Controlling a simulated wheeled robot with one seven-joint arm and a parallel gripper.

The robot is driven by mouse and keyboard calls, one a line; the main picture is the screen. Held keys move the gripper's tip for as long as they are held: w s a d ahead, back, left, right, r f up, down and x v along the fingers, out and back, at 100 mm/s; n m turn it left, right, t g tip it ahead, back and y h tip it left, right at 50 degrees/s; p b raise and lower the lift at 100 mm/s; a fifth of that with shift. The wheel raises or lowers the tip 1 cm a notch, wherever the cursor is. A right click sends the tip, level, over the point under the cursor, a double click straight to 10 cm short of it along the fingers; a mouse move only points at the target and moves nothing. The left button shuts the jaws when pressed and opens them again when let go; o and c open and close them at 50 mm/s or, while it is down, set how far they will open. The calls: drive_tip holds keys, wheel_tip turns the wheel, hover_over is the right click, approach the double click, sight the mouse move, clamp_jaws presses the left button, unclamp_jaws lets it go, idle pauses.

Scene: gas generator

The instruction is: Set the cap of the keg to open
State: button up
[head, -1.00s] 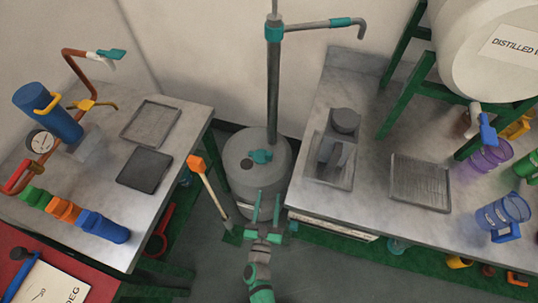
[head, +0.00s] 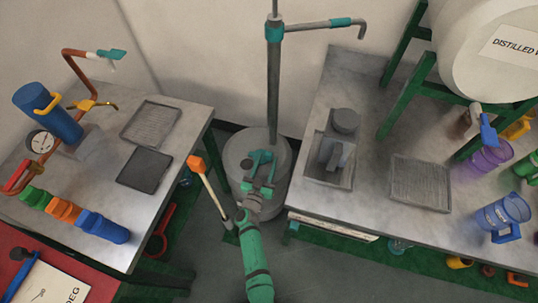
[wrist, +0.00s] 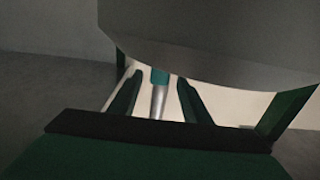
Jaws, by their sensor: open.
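The keg (head: 239,178) is a grey drum standing on the floor between the two tables, with a tall pump pipe rising from its top. Its teal cap (head: 262,156) sits on the top. My gripper (head: 262,169) is open and over the front of the keg top, its fingers close to the cap. I cannot tell whether they touch it. In the wrist view the two green fingers (wrist: 158,97) stand apart, with a teal piece (wrist: 160,75) and a pale rod seen between them. A grey curved surface fills the top. My gripper partly hides the keg.
The pump pipe (head: 273,90) rises close behind the cap. An orange-headed tool (head: 208,185) leans left of the keg. The left table (head: 185,140) and right table (head: 375,150) flank it closely, leaving a narrow gap of floor.

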sight(268, 157)
drive_tip(key=shift+x, duration=1.9)
drive_tip(key=shift+c, duration=0.4)
clamp_jaws()
drive_tip(key=shift+s+a, duration=0.15)
drive_tip(key=shift+s, duration=0.3)
drive_tip(key=shift+o, duration=0.4)
unclamp_jaws()
drive_tip(key=shift+s, duration=0.1)
